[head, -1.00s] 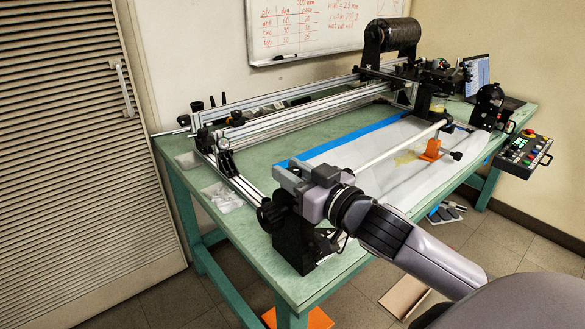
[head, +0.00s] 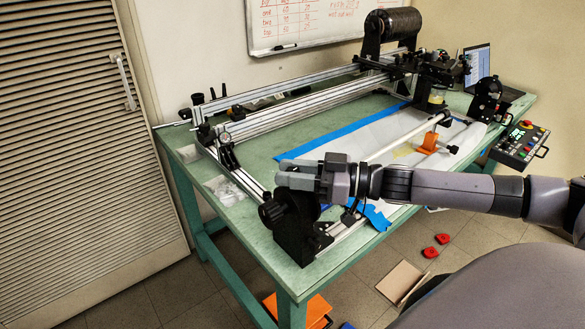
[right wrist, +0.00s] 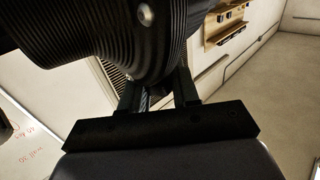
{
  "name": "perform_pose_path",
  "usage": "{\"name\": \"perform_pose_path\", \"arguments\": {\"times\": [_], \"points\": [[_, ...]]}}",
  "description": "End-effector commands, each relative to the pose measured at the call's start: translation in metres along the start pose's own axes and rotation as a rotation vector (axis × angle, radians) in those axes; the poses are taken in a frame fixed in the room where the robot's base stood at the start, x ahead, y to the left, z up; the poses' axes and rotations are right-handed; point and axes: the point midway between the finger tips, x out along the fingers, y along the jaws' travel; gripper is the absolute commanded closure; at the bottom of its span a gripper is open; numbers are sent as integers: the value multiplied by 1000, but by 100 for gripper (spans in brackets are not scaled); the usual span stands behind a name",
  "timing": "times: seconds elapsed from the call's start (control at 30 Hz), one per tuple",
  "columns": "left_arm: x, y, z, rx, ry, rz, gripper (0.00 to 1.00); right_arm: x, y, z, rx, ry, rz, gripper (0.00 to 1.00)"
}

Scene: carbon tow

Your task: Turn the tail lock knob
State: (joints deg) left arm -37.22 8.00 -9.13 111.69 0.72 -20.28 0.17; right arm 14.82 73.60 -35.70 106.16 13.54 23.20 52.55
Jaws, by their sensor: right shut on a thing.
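My right gripper (head: 298,178) reaches in from the right over the black tailstock (head: 298,232) at the near corner of the green table. Its jaws are shut on a dark part at the top of the tailstock, which seems to be the tail lock knob; the fingers mostly hide it in the head view. In the right wrist view a ribbed black round part (right wrist: 150,45) sits at and beyond the two fingers (right wrist: 157,92). Another black knob (head: 270,212) sticks out from the tailstock's left side, clear of the fingers. My left gripper is not in view.
A pale rod (head: 400,138) runs from near the tailstock toward the far end of the green table (head: 215,178). Aluminium rails (head: 290,107) lie behind it. An orange stand (head: 429,143) is under the rod. A control box (head: 518,145) hangs at the right edge.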

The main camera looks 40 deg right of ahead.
Motion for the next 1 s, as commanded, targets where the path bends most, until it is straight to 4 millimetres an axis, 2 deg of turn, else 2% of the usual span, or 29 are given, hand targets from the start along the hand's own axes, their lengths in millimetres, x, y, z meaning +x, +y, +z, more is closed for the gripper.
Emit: {"name": "perform_pose_path", "arguments": {"times": [0.03, 0.47, 0.7, 1.0], "points": [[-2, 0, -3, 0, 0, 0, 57, 1, 4, -9, -12, 11, -23, 100], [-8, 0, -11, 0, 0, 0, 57, 2, 4, -8, -6, 12, -282, 100], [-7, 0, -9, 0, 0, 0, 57, 2, 3, -6, -4, 14, -436, 100], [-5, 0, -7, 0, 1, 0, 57, 2, 2, -7, -4, 16, -544, 100]]}}
